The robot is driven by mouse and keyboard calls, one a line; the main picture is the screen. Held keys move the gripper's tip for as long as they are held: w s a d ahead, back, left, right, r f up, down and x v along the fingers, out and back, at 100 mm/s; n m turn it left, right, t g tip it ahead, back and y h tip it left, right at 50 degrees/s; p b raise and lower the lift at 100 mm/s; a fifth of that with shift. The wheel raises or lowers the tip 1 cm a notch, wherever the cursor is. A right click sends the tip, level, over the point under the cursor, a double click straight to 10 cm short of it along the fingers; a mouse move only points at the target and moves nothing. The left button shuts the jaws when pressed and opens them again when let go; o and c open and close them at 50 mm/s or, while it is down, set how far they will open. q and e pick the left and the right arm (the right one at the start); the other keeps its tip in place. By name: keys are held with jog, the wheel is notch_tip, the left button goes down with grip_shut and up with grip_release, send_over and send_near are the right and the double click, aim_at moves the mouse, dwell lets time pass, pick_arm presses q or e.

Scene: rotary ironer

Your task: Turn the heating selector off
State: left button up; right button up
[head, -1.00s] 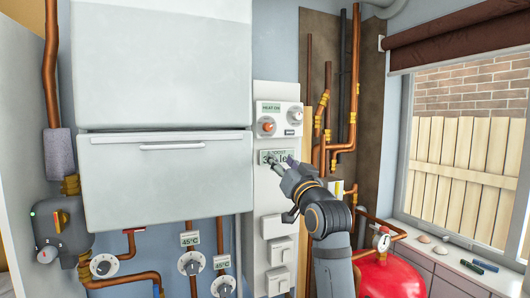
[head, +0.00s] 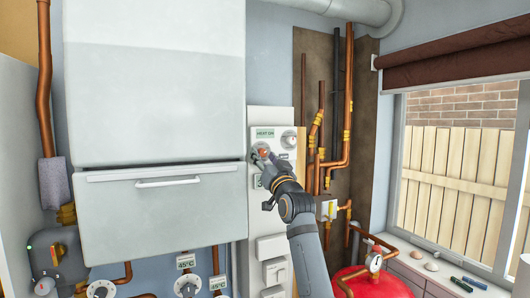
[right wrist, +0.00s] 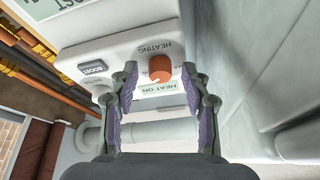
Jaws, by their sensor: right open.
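The heating selector is an orange knob (head: 263,153) on a white control panel (head: 284,118) to the right of the boiler. In the right wrist view the orange knob (right wrist: 160,68) sits beside the word HEATING, and a small green display (right wrist: 165,88) reads HEAT ON. That display (head: 263,133) also shows above the knob in the head view. My right gripper (head: 262,160) is at the knob. In the right wrist view its two open fingers (right wrist: 159,73) stand either side of the knob, with gaps visible. Whether they touch it elsewhere I cannot tell. My left gripper is out of view.
A grey BOOST button (right wrist: 92,69) and a partly hidden second dial lie near the knob. The large white boiler casing (head: 155,90) stands close on the left. Copper pipes (head: 347,100) run on the right, with a red tank (head: 350,283) below.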

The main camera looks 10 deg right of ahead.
grip_shut()
dwell(0.3)
